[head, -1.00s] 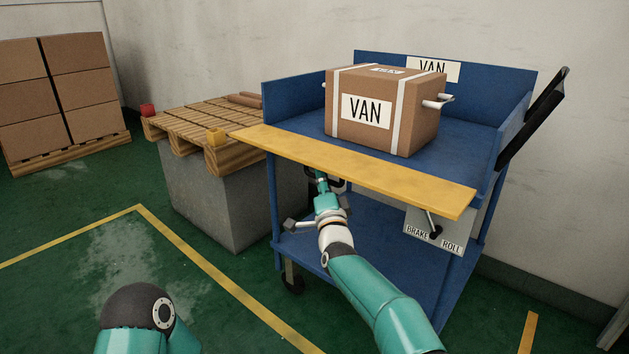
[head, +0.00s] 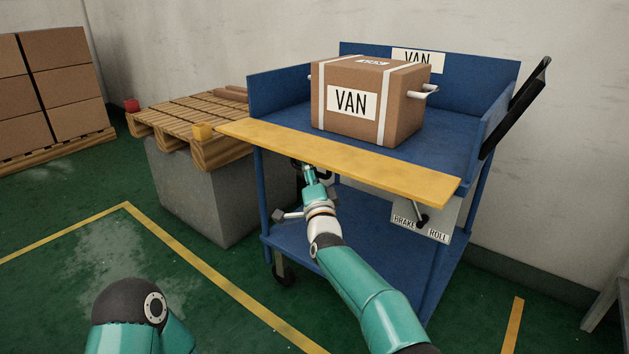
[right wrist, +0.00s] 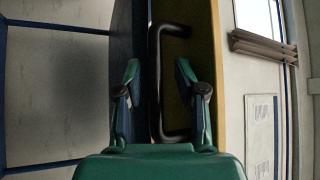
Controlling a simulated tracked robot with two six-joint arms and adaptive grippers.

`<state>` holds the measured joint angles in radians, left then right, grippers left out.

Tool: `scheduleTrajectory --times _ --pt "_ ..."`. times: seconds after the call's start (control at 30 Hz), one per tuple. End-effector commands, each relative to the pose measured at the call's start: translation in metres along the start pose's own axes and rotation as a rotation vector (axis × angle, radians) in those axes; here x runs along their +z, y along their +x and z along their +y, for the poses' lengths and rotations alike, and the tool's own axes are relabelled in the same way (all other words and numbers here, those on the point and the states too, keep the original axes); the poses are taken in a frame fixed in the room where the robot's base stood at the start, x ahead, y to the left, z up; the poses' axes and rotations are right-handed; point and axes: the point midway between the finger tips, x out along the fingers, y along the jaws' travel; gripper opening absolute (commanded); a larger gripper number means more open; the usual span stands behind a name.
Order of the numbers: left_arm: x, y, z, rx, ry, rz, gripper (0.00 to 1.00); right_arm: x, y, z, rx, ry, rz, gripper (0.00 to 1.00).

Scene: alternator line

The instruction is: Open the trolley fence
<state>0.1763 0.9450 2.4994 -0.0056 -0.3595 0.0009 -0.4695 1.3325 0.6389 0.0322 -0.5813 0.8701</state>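The trolley fence (head: 340,162) is a yellow board along the front edge of the blue trolley (head: 380,265). It appears tipped outward, its broad face showing from above. My right gripper (head: 303,170) is below the fence's front edge, its fingertips partly hidden in the head view. In the right wrist view, a dark bar handle (right wrist: 155,85) on the yellow board (right wrist: 202,60) stands between the two fingers of my right gripper (right wrist: 158,80). The fingers are apart, with gaps beside the bar. My left gripper is out of view; only part of that arm shows.
A carton marked VAN (head: 352,102) with white handles sits on the trolley's top deck. A BRAKE/ROLL plate (head: 437,221) with a lever hangs at the right. A wooden pallet (head: 190,120) on a grey block stands close to the left. Green floor is free in front.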

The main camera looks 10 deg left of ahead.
Motion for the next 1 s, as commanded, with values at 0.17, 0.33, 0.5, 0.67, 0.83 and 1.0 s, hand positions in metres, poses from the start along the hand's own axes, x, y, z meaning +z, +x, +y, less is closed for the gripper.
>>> scheduleTrajectory --times 0.17,0.33,0.5,0.67,0.83,1.0 --pt "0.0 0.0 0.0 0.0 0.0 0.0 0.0 0.001 -0.004 0.0 0.0 0.0 -0.001 0.39" --pt "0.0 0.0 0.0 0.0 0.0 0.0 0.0 0.001 -0.015 0.0 0.002 0.0 -0.002 0.39" --pt "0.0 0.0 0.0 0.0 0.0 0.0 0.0 0.0 -0.032 0.0 0.003 0.0 -0.002 0.39" --pt "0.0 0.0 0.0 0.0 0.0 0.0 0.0 -0.001 -0.052 0.001 0.003 0.0 -0.001 0.39" --pt "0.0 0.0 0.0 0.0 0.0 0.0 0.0 -0.001 -0.077 0.002 0.003 0.001 0.001 0.39" --pt "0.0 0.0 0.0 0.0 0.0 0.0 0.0 -0.003 -0.099 0.002 0.003 0.0 0.004 0.39"
